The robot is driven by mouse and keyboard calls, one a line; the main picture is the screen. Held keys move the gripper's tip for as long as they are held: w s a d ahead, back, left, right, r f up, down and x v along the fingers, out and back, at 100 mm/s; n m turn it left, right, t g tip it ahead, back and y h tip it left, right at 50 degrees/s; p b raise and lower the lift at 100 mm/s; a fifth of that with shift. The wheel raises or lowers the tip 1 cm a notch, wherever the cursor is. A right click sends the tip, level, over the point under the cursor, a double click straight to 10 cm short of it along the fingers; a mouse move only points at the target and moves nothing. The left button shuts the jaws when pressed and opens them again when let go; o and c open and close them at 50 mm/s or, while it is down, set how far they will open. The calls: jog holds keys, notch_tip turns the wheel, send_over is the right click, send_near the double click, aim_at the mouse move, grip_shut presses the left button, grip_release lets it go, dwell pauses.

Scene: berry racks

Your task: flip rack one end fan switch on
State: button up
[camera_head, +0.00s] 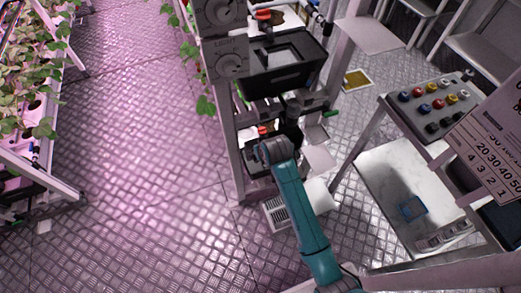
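The rack end (238,140) stands in the upper middle, with two grey control boxes on its post. The lower box (229,64) reads LIGHT and has a round dial. The upper box (220,12) also has a round dial and is cut off by the top edge; I cannot read a label on it. I cannot tell which control is the fan switch or how it is set. My teal arm reaches up from the bottom to the rack's lower part. Its grey wrist end shows below the boxes, apart from them in the picture; the gripper's fingers cannot be made out.
A black tray (285,75) sits on the rack beside the LIGHT box. Leafy plants (30,100) fill another rack at left. A panel with coloured buttons (432,103) stands at right by a white-topped table (385,185). The metal floor between the racks is clear.

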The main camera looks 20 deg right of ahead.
dwell(0.3)
jog(key=v, duration=1.2)
jog(key=s+f+t, duration=0.2)
jog(key=s+f, duration=0.1)
jog(key=s, duration=0.6)
jog(key=s+f+t, duration=0.2)
jog(key=s+f, duration=0.1)
jog(key=s, duration=0.7)
jog(key=s+r+t, duration=0.1)
jog(key=s+r, duration=0.3)
jog(key=s, duration=0.2)
jog(key=s+r+t, duration=0.1)
jog(key=s+r, duration=0.4)
jog(key=s, duration=0.1)
jog(key=s+r+t, duration=0.2)
jog(key=s+r, duration=0.2)
jog(key=s, duration=0.2)
jog(key=shift+s+r, duration=0.2)
jog(key=shift+s, duration=0.1)
